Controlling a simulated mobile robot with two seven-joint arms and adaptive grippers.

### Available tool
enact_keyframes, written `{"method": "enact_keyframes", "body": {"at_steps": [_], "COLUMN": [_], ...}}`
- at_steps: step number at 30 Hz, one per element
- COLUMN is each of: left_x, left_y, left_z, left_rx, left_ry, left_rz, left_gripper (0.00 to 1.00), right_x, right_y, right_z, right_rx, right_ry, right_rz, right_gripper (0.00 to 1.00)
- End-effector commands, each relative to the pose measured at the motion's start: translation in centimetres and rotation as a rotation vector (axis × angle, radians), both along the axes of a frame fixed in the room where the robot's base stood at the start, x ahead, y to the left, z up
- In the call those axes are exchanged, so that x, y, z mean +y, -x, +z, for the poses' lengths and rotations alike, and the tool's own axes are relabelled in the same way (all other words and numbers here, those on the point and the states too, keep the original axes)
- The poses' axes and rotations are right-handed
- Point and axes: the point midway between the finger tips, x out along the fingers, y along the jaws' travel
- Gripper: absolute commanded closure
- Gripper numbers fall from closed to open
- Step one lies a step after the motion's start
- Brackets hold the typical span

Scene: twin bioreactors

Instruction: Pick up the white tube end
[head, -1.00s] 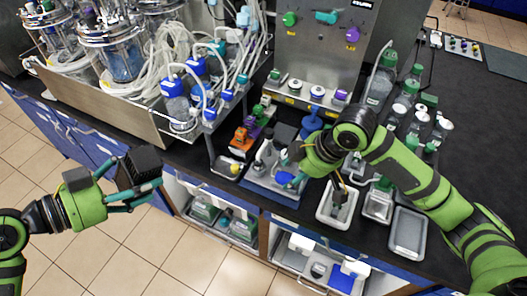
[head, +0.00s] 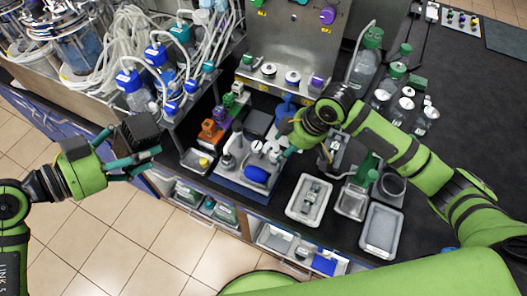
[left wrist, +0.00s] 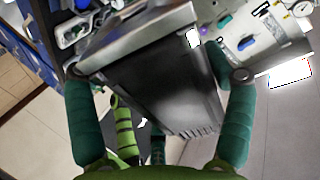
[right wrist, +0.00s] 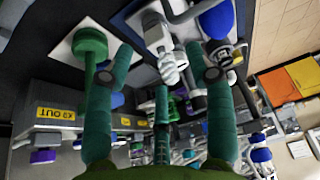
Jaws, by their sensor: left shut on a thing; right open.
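My left gripper (head: 148,162) is shut on a dark grey box-shaped thing (head: 138,130), held off the bench over the floor. The box fills the middle of the left wrist view (left wrist: 160,85). My right gripper (right wrist: 160,75) is open, low over the bench beside a blue tray (head: 240,187). In the right wrist view a white tube-like fitting (right wrist: 168,62) shows between and just beyond the fingers. Nothing is clearly gripped there. I cannot tell for sure that this fitting is the white tube end. The right arm partly hides this area in the head view.
Glass bioreactors with coiled white tubing (head: 88,60) and blue-capped bottles (head: 133,90) stand at the left. A steel panel (head: 290,40) rises behind. Grey trays (head: 381,232) and several bottles (head: 367,65) lie right of the right gripper. The far-right bench is mostly clear.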

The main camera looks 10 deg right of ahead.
Motion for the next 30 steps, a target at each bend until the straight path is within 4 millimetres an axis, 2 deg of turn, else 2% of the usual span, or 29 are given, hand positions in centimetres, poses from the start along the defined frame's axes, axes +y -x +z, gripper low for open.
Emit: {"method": "enact_keyframes", "body": {"at_steps": [8,13,18,27,28,30], "left_x": [0.0,0.0,0.0,0.0,0.0,0.0], "left_y": [-0.1,-0.1,-0.1,-0.1,-0.1,-0.1], "left_z": [1.2,2.3,2.4,2.4,2.4,2.4], "left_rx": [-0.008,-0.008,-0.008,-0.008,-0.008,-0.008], "left_ry": [0.004,0.004,0.003,0.003,0.003,0.003], "left_rz": [0.0,0.0,0.001,0.001,0.001,0.001], "left_gripper": [0.77,0.77,0.77,0.77,0.77,0.77], "right_x": [0.7,1.5,1.9,2.0,2.0,2.0], "right_y": [-0.4,-1.1,-1.5,-1.6,-1.6,-1.6], "right_z": [-1.3,-3.1,-4.8,-5.2,-5.2,-5.2], "right_rx": [0.003,0.003,0.001,-0.001,-0.001,-0.001], "right_ry": [-0.001,-0.001,0.001,0.001,0.001,0.001], "right_rz": [0.0,0.0,0.0,0.001,0.001,0.001], "right_gripper": [0.45,0.45,0.45,0.45,0.53,0.81]}}
